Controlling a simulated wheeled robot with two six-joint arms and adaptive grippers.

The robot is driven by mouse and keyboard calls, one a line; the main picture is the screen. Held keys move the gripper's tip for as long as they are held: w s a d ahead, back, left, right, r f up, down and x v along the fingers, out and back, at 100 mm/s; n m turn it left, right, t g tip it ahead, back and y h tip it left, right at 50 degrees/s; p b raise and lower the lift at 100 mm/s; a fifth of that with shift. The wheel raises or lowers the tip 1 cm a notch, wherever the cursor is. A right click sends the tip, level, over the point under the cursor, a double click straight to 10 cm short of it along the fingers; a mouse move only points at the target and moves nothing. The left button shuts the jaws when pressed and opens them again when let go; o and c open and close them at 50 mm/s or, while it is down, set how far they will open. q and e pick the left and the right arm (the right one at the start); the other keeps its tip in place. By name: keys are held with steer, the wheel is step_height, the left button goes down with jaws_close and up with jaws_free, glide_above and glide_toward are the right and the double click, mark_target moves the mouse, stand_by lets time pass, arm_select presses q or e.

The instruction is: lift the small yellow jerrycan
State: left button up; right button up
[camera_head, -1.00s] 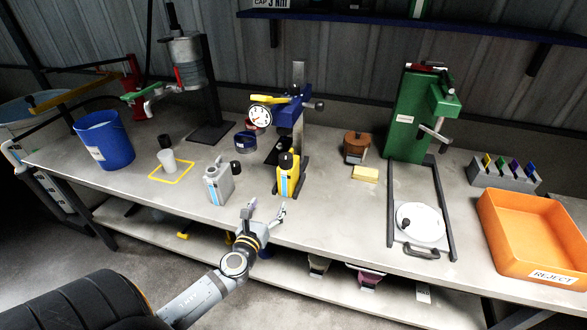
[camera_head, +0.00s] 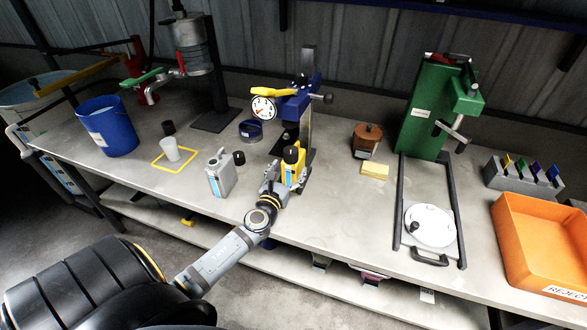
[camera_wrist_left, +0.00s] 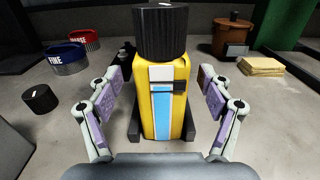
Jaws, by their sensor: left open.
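The small yellow jerrycan (camera_head: 293,166) stands upright on the bench at the foot of the blue press, with a black cap and a blue and white label. In the left wrist view the jerrycan (camera_wrist_left: 163,105) fills the middle, between the two fingers. My left gripper (camera_head: 283,176) is open around it, one finger on each side; in the wrist view the gripper (camera_wrist_left: 160,108) shows gaps between both finger pads and the can. The lower front of the can is partly hidden by the gripper in the head view. My right gripper is not in view.
A grey jerrycan (camera_head: 219,174) stands just left of my gripper, with a loose black cap (camera_head: 239,157) beside it. The blue press with a dial (camera_head: 263,107) rises behind the yellow can. A yellow sponge (camera_head: 375,170) lies to the right, with clear bench between.

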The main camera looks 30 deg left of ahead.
arm_select(q)
steer(key=x, duration=0.4)
steer(key=shift+w, duration=0.25)
steer(key=shift+s, duration=0.15)
steer(key=shift+c, duration=0.2)
steer(key=shift+d, duration=0.1)
steer(key=shift+c, duration=1.2)
steer(key=shift+r, duration=0.1)
jaws_close()
